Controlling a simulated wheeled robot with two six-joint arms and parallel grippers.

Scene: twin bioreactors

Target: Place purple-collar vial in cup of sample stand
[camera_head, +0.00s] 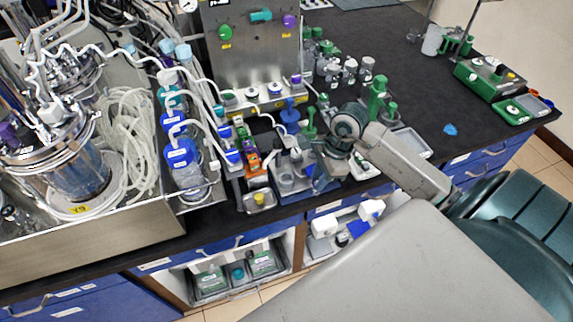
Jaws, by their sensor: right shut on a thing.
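My right gripper (322,182) reaches down from the right over the front edge of the bench, just right of a small grey stand with cups. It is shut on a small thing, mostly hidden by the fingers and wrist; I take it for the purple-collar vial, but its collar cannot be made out. The grey stand, which looks like the sample stand, has a round clear cup (286,181) beside the fingers. I cannot tell whether the held thing touches the stand. My left gripper is not in view.
Left of the stand are an orange device (252,162) and a small tray (259,202) with a yellow-topped item. Blue-capped bottles (183,152) stand farther left. Green-topped items (378,88) and a white tray (412,142) are behind and right.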

